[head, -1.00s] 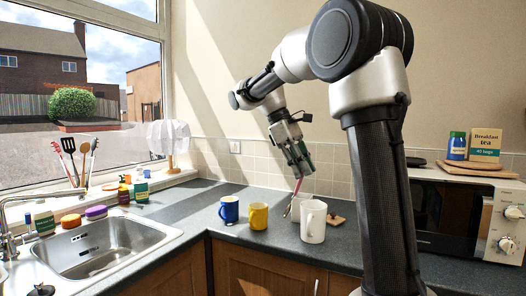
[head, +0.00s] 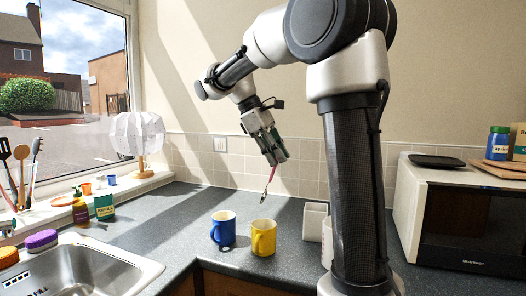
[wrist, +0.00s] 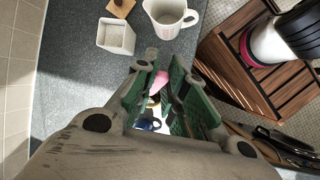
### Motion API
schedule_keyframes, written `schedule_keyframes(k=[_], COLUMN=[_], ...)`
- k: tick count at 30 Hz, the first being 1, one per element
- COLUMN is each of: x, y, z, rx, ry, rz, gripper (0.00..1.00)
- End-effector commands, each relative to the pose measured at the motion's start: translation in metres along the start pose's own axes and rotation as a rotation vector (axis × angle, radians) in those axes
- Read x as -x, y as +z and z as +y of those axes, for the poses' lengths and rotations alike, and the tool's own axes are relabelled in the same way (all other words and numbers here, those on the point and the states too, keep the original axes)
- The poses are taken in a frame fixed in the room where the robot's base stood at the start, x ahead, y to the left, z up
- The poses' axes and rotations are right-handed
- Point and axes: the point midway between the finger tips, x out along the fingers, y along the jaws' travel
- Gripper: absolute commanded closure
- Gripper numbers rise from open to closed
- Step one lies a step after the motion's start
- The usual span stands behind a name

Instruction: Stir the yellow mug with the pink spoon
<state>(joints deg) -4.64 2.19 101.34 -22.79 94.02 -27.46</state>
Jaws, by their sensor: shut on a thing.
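My gripper (head: 272,158) is shut on the pink spoon (head: 271,178), holding it by its pink handle. The spoon hangs slightly tilted, its metal bowl end pointing down. In the head view the bowl end appears above the yellow mug (head: 263,240), apart from its rim; I cannot tell the exact depth. The yellow mug stands upright on the counter, just right of the blue mug (head: 224,230). In the wrist view the pink handle (wrist: 160,82) shows between the green finger pads. The blue mug (wrist: 148,124) shows below it; the yellow mug is mostly hidden there.
A white square container (head: 314,222) stands right of the yellow mug, and a white jug (wrist: 171,17) is beside it, partly behind my arm in the head view. The sink (head: 80,266) is at left, the microwave (head: 465,225) at right. The counter behind the mugs is clear.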

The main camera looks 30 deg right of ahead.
Motion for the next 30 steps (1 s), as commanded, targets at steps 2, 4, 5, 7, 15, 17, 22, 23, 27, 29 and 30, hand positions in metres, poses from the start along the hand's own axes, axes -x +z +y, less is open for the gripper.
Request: schedule_keyframes(k=[2, 4, 5, 7, 15, 17, 22, 23, 27, 29, 30], x=[-0.001, -0.003, -0.004, -0.008, -0.029, -0.033, -0.046, -0.049, -0.059, -0.062, -0.065], y=[0.0, 0.001, 0.001, 0.002, 0.006, 0.007, 0.01, 0.011, 0.007, 0.004, 0.001], z=[-0.001, -0.002, -0.002, -0.004, -0.015, -0.017, -0.024, -0.025, -0.028, -0.028, -0.028], rx=[-0.001, -0.001, -0.001, -0.001, 0.0, 0.0, -0.001, -0.001, 0.0, 0.0, 0.0], ry=[0.001, 0.002, 0.002, 0.002, 0.001, 0.001, 0.001, 0.001, 0.001, 0.001, 0.001], rz=[0.0, 0.0, 0.0, 0.0, -0.001, 0.0, 0.0, 0.0, -0.001, -0.002, -0.002], gripper=[1.0, 1.0, 1.0, 1.0, 1.0, 1.0, 1.0, 1.0, 1.0, 1.0, 1.0])
